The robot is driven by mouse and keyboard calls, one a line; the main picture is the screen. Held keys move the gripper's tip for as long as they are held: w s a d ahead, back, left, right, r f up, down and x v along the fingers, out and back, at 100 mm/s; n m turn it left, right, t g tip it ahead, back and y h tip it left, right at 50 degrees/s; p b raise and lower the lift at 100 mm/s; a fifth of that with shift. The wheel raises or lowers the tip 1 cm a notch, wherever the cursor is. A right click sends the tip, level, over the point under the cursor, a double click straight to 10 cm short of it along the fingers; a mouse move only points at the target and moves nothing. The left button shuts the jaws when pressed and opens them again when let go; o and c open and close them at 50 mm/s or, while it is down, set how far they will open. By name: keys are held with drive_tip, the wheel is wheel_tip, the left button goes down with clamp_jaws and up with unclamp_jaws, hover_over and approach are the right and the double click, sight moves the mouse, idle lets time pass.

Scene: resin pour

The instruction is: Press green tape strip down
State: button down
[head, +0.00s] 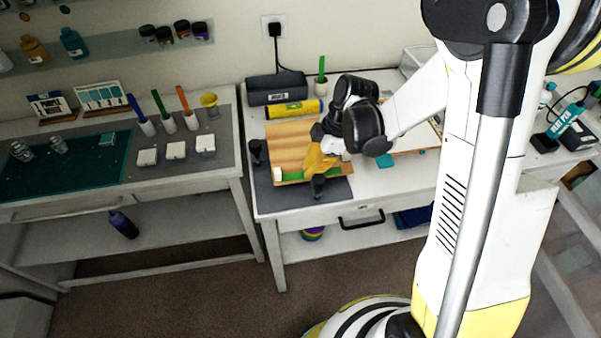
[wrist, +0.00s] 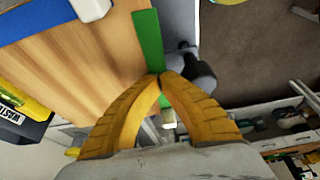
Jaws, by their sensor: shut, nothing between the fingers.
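The green tape strip (wrist: 149,45) lies along one edge of the wooden board (wrist: 85,65) in the wrist view. In the head view the strip (head: 293,176) runs along the board's front edge, partly hidden by my gripper. My yellow gripper (wrist: 163,76) is shut and empty, with its fingertips together over the strip. I cannot tell whether the tips touch it. In the head view my gripper (head: 315,172) points down at the board's front edge.
A white block (wrist: 90,8) sits by the strip's far end. A blue strip (wrist: 35,20) lies along another board edge. A dark rounded thing (wrist: 193,70) is beside my fingertips. A yellow roll (head: 293,109) and dark box (head: 277,89) stand behind the board.

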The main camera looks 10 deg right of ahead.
sight(292, 176)
drive_tip(key=shift+a, duration=0.2)
drive_tip(key=shift+a+b, duration=0.35)
drive_tip(key=shift+a, duration=1.6)
drive_tip(key=shift+r, duration=0.1)
drive_tip(key=shift+r+p, duration=1.75)
drive_tip(key=shift+r, duration=0.7)
drive_tip(key=shift+d, duration=0.1)
